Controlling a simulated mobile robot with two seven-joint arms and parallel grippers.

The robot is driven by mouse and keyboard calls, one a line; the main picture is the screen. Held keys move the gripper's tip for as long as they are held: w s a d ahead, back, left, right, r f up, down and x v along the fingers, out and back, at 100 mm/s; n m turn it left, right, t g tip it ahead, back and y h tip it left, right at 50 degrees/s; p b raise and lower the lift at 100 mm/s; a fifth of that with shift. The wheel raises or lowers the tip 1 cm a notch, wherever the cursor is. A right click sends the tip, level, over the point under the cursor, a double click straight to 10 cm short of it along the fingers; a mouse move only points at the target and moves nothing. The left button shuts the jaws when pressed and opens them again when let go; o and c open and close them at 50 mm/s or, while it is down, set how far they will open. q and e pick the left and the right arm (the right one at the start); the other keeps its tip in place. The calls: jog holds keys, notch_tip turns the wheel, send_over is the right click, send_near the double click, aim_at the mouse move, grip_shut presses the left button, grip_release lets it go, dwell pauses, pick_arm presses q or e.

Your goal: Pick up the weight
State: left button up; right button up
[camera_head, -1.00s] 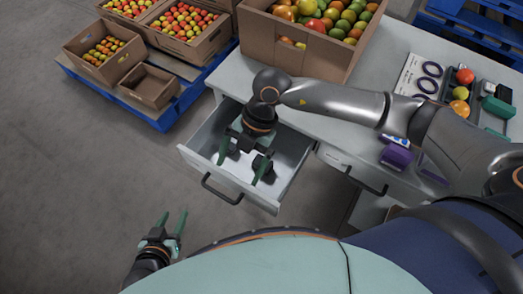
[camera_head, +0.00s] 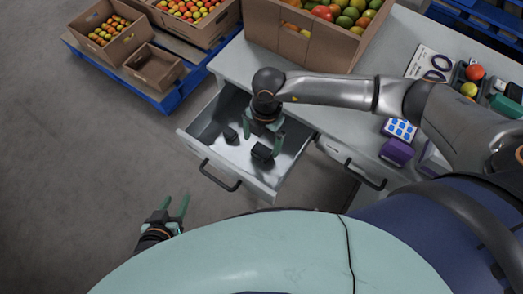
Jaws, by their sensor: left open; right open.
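Two dark weights lie on the floor of the open drawer (camera_head: 207,124). The smaller weight (camera_head: 230,135) is at the left, and the larger, blocky weight (camera_head: 262,152) is nearer the middle. My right gripper (camera_head: 262,138) reaches over the drawer from the table side, its green fingers spread and empty. The fingers are close to the larger weight, one on its left and one on its right; I cannot tell whether they touch it. My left gripper (camera_head: 174,208) is open and empty, low over the floor in front of the drawer.
Tomato crates stand on a blue pallet (camera_head: 180,94) at the upper left. The floor at left is clear.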

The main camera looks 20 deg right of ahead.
aim_at(261, 150)
jog(key=f, duration=0.4)
jog(key=shift+s+a+f, duration=0.1)
jog(key=shift+s+f, duration=0.05)
jog(key=shift+s, duration=0.2)
jog(key=shift+c, duration=0.2)
grip_shut()
dwell(0.4)
